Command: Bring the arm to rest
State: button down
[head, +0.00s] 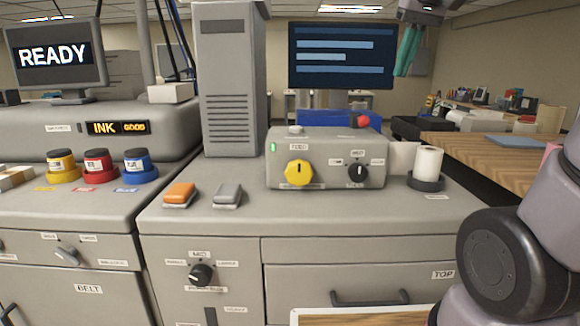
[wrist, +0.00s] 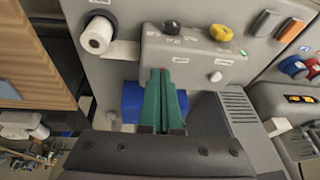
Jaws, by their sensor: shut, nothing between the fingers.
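My gripper shows in the wrist view (wrist: 162,76) with its two green fingers together and nothing between them. In the head view the green fingers (head: 407,50) hang at the upper right, beside the dark screen and above the counter, touching nothing that I can see. My arm runs along the right edge of the head view, its middle part out of frame. In the wrist view the fingers overlap the far edge of the grey control box (wrist: 195,55), with a blue surface beyond.
The control box (head: 325,160) has a yellow knob (head: 299,172) and a black knob. A white roll (head: 428,163) stands right of it. Orange (head: 179,194) and grey rockers (head: 227,194) sit in front. A dark screen (head: 342,57) stands behind. A wooden table (head: 500,152) is at right.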

jog(key=s+d+f+m+t, duration=0.1)
jog(key=s+f+m+t, duration=0.2)
jog(key=s+f+m, duration=0.2)
jog(key=shift+s+f+y, duration=0.3)
jog(key=shift+s+f, duration=1.1)
jog(key=shift+s, duration=0.9)
jog(key=shift+d, duration=0.1)
